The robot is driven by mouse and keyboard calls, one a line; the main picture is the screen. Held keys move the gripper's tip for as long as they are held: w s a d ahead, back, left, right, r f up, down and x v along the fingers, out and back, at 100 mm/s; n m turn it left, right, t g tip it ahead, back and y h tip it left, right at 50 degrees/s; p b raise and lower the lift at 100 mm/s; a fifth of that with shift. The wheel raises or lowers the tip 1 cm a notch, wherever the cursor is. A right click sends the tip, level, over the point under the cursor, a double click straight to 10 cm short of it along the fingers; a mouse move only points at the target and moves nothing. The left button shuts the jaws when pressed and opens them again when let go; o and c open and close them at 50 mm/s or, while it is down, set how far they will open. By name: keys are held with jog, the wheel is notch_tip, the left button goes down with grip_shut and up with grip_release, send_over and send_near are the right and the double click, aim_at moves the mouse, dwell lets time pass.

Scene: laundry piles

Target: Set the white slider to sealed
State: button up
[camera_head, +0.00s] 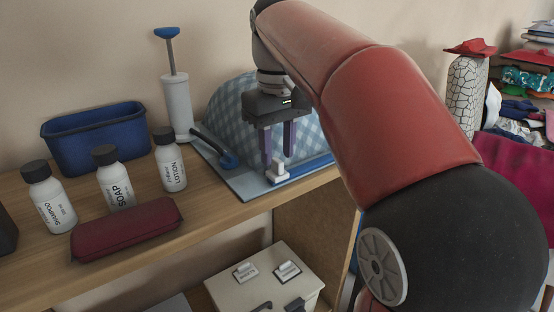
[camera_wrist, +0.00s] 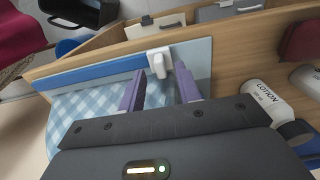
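The white slider (camera_head: 278,173) sits on the blue seal strip (camera_head: 308,168) along the front edge of a flat bag (camera_head: 250,186). It is near the strip's left end in the head view. In the wrist view the slider (camera_wrist: 158,62) is at the right end of the blue strip (camera_wrist: 90,72). Blue checkered cloth (camera_head: 228,110) bulges at the bag. My gripper (camera_head: 278,159) is above the slider, pointing down, with its two purple fingers apart. In the wrist view my gripper (camera_wrist: 160,74) has its fingertips on either side of the slider, with gaps visible.
A white hand pump (camera_head: 176,105) with a dark hose end (camera_head: 226,159) stands left of the bag. A lotion bottle (camera_head: 170,168), other bottles, a red pouch (camera_head: 127,229) and a blue bin (camera_head: 95,140) share the shelf. A box (camera_head: 262,278) with switches is below.

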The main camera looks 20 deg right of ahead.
jog(key=shift+f, duration=1)
jog(key=shift+c, duration=0.4)
grip_shut()
